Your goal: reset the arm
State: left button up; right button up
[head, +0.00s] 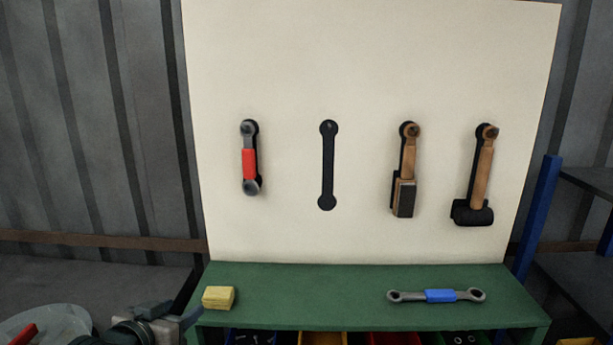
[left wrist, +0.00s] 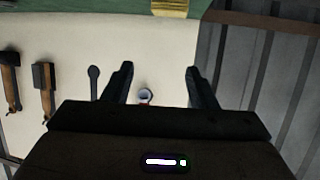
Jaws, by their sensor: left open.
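My left gripper (head: 165,325) is at the bottom left of the head view, in front of the green bench (head: 300,290), partly cut off by the frame. In the left wrist view its two fingers (left wrist: 158,75) are spread wide with nothing held between them. A ring end of a tool (left wrist: 145,95) shows beyond the fingers against the board, apart from them. My right gripper is in neither view.
A blue-handled wrench (head: 440,296) and a yellow block (head: 218,298) lie on the bench. Blue-framed shelving (head: 540,210) stands right.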

pick_arm(q)
jog(key=s+a+f+g+y, duration=0.1)
jog(key=s+f+g, duration=0.2)
jog(key=s+f, duration=0.45)
jog(key=s+a+f+g+y, duration=0.15)
jog(key=s+f, duration=0.35)
jog(key=f, duration=0.5)
jog(key=s+f+n+g, duration=0.1)
jog(key=s+f+g, duration=0.2)
jog(key=s+f, duration=0.35)
jog(key=s+f+g, duration=0.2)
jog(key=s+f, duration=0.1)
jog(key=s, duration=0.6)
jog(key=a+f+g+y, duration=0.1)
jog(key=a+f+g, duration=0.15)
jog(key=f, duration=2.75)
jog(key=s+a+f, duration=0.2)
jog(key=s+f, duration=1.7)
jog(key=shift+n, duration=0.3)
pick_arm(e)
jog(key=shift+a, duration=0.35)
pick_arm(q)
jog(key=shift+a+f, duration=0.1)
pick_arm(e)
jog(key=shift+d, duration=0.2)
